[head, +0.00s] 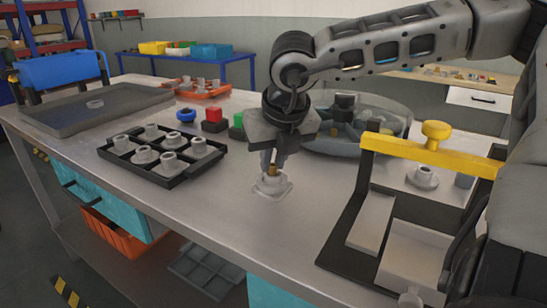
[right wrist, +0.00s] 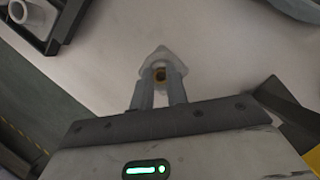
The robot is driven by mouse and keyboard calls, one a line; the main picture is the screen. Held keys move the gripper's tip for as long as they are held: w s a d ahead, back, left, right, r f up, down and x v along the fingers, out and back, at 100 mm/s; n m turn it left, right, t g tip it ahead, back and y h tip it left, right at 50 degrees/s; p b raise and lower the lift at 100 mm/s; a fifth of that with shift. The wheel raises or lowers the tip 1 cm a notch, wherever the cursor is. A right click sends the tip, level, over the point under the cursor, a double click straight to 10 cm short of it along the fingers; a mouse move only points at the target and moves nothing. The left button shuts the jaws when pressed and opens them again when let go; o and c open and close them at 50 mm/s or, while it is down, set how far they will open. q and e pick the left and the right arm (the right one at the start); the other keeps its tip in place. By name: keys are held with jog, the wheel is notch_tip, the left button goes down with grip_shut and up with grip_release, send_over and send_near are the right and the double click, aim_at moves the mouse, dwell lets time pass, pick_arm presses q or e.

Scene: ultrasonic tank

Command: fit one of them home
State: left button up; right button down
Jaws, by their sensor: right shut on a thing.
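My right gripper (head: 272,168) points down over the bench, with its fingers closed around a small brass-coloured bush (right wrist: 159,75). The bush shows a dark bore in the right wrist view. It is at the top of a pale flanged housing (head: 271,188), which stands on the bare bench; its diamond-shaped flange also shows in the right wrist view (right wrist: 160,55). I cannot tell whether the bush is inside the housing's bore or just above it. Several similar grey housings (head: 172,161) stand in a black tray (head: 136,171) to the left. My left gripper is out of view.
A black fixture with a yellow bar (head: 400,151) and knob stands close on the right; another flanged piece (head: 422,178) is behind it. A round compartment tray (head: 332,147) is behind the gripper. The front bench is clear.

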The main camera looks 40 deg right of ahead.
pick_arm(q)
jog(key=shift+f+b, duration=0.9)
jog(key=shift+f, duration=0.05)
pick_arm(e)
jog(key=shift+s+f, duration=0.2)
jog(key=shift+f, duration=0.35)
dwell(1.3)
jog(key=c, duration=1.3)
grip_release()
jog(key=shift+a, duration=0.1)
jog(key=shift+s+r, duration=0.1)
jog(key=shift+r, duration=0.55)
pick_arm(q)
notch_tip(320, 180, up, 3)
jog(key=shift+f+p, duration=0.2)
jog(key=shift+p, duration=0.5)
pick_arm(e)
jog(key=v, duration=1.5)
jog(key=shift+r, duration=0.15)
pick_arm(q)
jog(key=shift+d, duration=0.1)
